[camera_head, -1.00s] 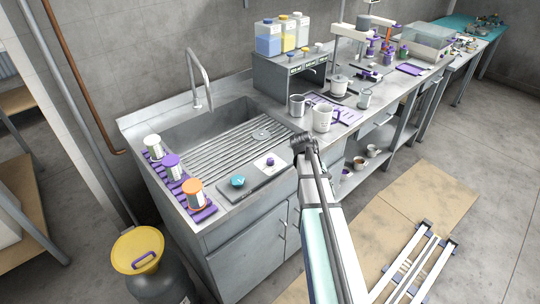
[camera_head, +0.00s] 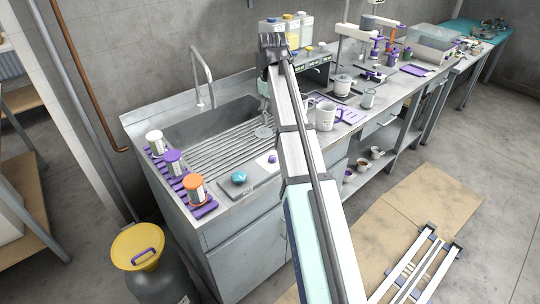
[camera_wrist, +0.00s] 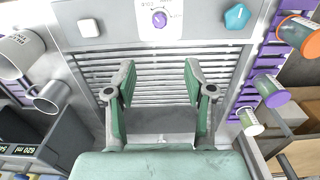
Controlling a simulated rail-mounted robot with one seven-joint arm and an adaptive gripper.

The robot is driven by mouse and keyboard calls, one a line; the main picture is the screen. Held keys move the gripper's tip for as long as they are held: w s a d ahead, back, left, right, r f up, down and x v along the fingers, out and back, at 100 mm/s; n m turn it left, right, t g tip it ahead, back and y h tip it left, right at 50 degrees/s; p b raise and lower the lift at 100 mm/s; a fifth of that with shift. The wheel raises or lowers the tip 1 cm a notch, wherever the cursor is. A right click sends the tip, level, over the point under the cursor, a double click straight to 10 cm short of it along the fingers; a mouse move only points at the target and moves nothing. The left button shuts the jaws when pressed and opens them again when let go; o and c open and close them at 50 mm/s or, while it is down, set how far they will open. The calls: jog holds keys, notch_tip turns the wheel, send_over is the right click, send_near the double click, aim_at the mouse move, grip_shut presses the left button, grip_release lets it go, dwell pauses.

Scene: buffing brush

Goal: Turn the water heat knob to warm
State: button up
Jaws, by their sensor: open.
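A small purple knob (camera_head: 272,160) sits on a white plate at the sink's front edge. In the wrist view the purple knob (camera_wrist: 159,18) shows a light pointer line and dial markings around it; the labels are too small to read. A teal star-shaped knob (camera_head: 239,178) sits beside it and also shows in the wrist view (camera_wrist: 236,17). I cannot tell for sure which is the water heat knob. My gripper (camera_wrist: 159,75) is open and empty over the slatted sink rack, apart from both knobs. In the head view my arm partly hides it.
The sink rack (camera_head: 215,150) lies below the gripper. Several capped jars stand in a purple holder (camera_head: 206,210) on the sink's left side. A white mug (camera_head: 325,117) stands to the right. A dispenser (camera_head: 318,75) stands behind my arm.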

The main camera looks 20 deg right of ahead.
aim_at(272, 156)
notch_tip(272, 156, down, 17)
jog(key=p, duration=0.3)
dwell(0.3)
grip_shut()
